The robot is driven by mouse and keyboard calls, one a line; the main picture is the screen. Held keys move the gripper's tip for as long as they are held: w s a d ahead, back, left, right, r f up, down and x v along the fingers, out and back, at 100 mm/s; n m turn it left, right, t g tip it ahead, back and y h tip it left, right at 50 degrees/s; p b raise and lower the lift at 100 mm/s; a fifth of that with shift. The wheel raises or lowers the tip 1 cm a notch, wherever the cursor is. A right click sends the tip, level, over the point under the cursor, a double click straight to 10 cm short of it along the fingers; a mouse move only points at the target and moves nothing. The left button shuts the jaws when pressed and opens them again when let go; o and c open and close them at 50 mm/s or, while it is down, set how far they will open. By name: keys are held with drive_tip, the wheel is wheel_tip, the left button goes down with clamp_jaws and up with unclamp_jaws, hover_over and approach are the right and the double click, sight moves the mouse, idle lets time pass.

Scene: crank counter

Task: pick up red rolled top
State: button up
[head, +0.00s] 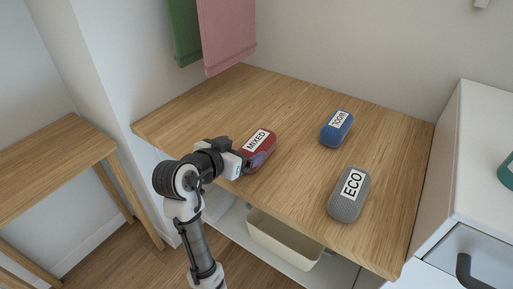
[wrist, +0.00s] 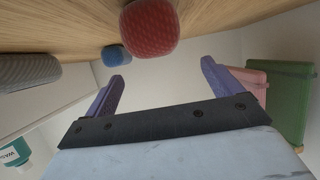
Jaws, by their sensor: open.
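The red rolled top (head: 270,143) lies on the wooden counter near its front edge, with a white label reading MIXED. In the wrist view its rounded red end (wrist: 149,28) shows at the top, close ahead of the fingertips. My gripper (head: 250,164) is at the near end of the roll, and its purple fingers (wrist: 162,70) are spread wide with nothing between them. In the head view the gripper hides part of the near end. I cannot tell whether a finger touches it.
A blue roll labelled WOOL (head: 336,130) and a grey roll labelled ECO (head: 349,196) lie to the right on the counter (head: 290,95). A cream bin (head: 283,240) sits on the shelf below. Green (head: 185,35) and pink (head: 228,35) cloths hang behind. A white cabinet (head: 480,170) bounds the right.

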sight(255, 142)
drive_tip(key=shift+p+x, duration=0.9)
drive_tip(key=shift+x, duration=2.6)
drive_tip(key=shift+d, duration=0.1)
drive_tip(key=c, duration=1.2)
